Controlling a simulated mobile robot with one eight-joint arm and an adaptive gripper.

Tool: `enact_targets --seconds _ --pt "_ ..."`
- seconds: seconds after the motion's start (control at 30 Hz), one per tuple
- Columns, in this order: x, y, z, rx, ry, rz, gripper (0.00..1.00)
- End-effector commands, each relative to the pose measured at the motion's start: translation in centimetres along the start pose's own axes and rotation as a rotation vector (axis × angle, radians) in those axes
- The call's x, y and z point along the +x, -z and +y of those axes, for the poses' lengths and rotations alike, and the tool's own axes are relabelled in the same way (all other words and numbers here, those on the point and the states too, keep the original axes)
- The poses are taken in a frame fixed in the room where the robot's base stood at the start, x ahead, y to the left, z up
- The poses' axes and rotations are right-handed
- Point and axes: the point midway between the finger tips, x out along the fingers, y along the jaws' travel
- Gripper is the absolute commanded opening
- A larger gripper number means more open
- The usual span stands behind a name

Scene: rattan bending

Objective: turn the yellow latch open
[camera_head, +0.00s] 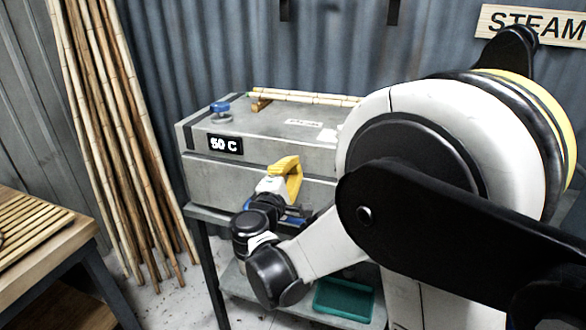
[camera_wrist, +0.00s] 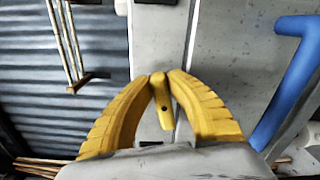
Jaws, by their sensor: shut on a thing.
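The yellow latch (camera_wrist: 162,102) is a small bar with a dark pin, on the front of the grey steam box (camera_head: 225,168), by the seam between lid and body. My gripper (camera_wrist: 166,76) has yellow ribbed fingers, closed in on both sides of the latch with their tips near its upper end. It is shut on the latch. In the head view my gripper (camera_head: 290,172) is against the box front, and the latch is hidden behind it.
A blue handle (camera_wrist: 290,85) is to the right of the latch in the wrist view. The box has a display reading 50 C (camera_head: 225,144) and a blue knob (camera_head: 220,107) on top. Bamboo poles (camera_head: 115,130) lean left. A green tray (camera_head: 343,300) lies on the shelf below.

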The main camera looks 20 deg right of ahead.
Motion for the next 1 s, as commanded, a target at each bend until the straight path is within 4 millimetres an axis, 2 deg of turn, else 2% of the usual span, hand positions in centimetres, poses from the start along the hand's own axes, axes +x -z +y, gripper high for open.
enact_targets --seconds 0.3,0.8,0.83,0.9,1.0 --pt "0.03 0.03 -0.29 0.107 0.0 0.0 0.0" --pt "0.03 0.04 -0.3 0.125 0.0 0.0 0.0" --pt "0.03 0.04 -0.3 0.125 0.0 0.0 0.21" --pt "0.03 0.03 -0.31 0.125 0.0 0.0 0.41" --pt "0.03 0.03 -0.33 0.125 0.0 0.0 0.41"
